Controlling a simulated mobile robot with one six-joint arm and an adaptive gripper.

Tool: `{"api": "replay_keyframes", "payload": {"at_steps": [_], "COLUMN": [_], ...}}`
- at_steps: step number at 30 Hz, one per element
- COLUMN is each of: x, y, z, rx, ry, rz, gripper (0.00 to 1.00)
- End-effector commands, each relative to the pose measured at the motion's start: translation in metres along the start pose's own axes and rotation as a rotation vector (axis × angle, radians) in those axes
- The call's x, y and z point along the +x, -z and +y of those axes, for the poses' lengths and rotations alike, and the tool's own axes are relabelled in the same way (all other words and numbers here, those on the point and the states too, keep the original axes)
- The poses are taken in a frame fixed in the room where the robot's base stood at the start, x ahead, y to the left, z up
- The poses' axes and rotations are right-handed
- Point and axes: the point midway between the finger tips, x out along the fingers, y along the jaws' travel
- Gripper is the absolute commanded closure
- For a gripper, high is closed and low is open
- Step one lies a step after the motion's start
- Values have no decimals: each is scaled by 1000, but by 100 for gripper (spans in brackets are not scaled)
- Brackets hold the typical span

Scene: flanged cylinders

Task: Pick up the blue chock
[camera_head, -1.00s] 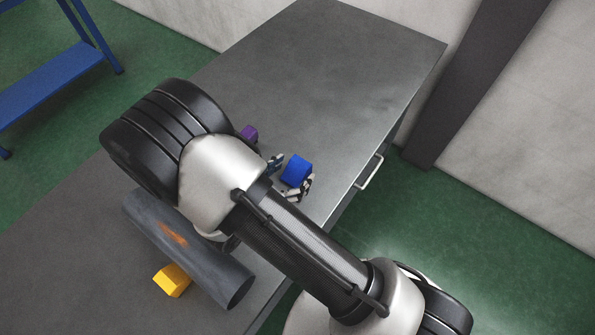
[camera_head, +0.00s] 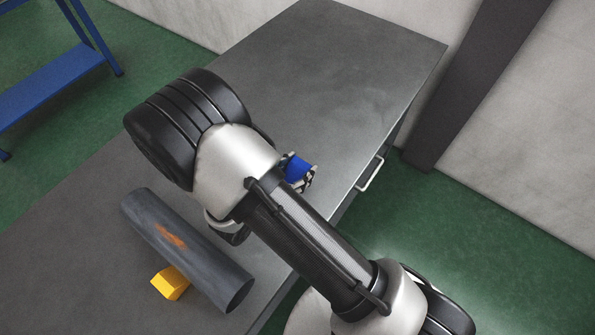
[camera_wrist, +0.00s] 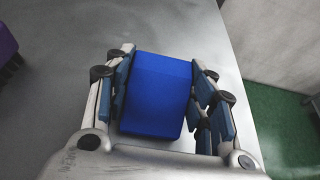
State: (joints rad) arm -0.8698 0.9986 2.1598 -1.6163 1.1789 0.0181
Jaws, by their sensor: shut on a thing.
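The blue chock (camera_wrist: 157,95) is a blue block with a slanted top face, seen in the wrist view between the two fingers of my gripper (camera_wrist: 165,100). The gripper is shut on it, one finger pad along each side. In the head view the blue chock (camera_head: 296,169) is partly hidden behind my arm, and only the tip of my gripper (camera_head: 306,178) shows beside it. I cannot tell whether the chock touches the table or is just above it.
A grey metal table (camera_head: 340,80) has free room toward its far end. A dark cylinder (camera_head: 190,250) with an orange mark lies on it, with a yellow block (camera_head: 170,283) against its near side. A purple thing (camera_wrist: 6,45) stands left in the wrist view.

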Motion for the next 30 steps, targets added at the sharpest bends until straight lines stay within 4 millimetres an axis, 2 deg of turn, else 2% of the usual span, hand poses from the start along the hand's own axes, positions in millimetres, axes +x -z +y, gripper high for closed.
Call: {"api": "replay_keyframes", "payload": {"at_steps": [8,15,20,26,30], "x": [0,0,-4,-18,-33], "y": [0,-1,-10,-43,-80], "z": [0,0,1,1,1], "rx": [0,1,3,5,6], "ry": [0,0,-1,-2,-2], "rz": [0,0,-1,-1,-1], "gripper": [78,78,78,78,78]}}
